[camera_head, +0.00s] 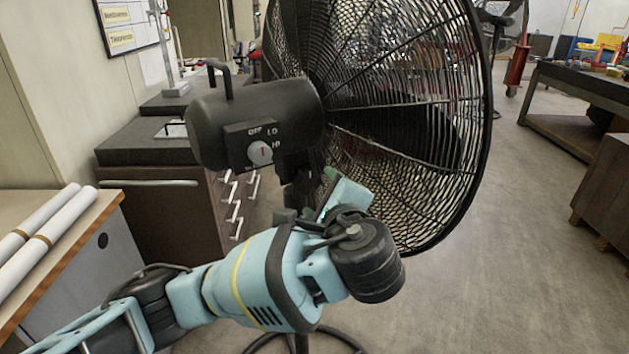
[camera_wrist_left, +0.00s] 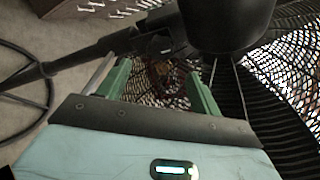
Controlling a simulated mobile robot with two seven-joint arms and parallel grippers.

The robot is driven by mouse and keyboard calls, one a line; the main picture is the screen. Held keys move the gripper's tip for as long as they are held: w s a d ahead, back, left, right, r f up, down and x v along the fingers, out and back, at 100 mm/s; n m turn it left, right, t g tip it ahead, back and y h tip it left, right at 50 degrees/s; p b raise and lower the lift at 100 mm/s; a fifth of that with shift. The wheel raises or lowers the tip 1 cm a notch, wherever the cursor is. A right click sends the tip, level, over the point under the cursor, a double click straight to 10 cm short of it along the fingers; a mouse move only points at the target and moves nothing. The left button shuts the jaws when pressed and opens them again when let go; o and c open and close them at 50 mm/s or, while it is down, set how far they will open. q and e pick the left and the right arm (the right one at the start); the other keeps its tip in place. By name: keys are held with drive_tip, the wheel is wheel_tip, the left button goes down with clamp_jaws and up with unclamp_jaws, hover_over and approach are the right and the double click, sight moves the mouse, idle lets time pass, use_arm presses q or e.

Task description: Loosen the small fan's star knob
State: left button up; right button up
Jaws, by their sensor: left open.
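The black fan (camera_head: 255,115) stands close in front of me, with its motor housing, a grey dial marked OFF, LO and HI, and a wide round wire grille. My left gripper (camera_head: 308,197) is just below the motor housing, at the fan's neck. In the left wrist view its two green fingers (camera_wrist_left: 158,72) are apart, with nothing held between them. A small dark part (camera_wrist_left: 160,45) on the fan's neck shows just beyond the fingers; I cannot tell whether it is the star knob. The head view does not show the knob clearly. My right gripper is out of view.
A dark cabinet (camera_head: 150,150) with drawers stands behind the fan at the left. White rolls (camera_head: 60,212) lie on a wooden bench top at the left edge. A dark workbench (camera_head: 575,88) is at the right. The floor (camera_head: 510,240) right of the fan is clear.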

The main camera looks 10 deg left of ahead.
sight(310, 179)
use_arm(q)
drive_tip(key=shift+x, duration=3.9)
drive_tip(key=shift+c, duration=0.4)
drive_tip(key=c, duration=0.9)
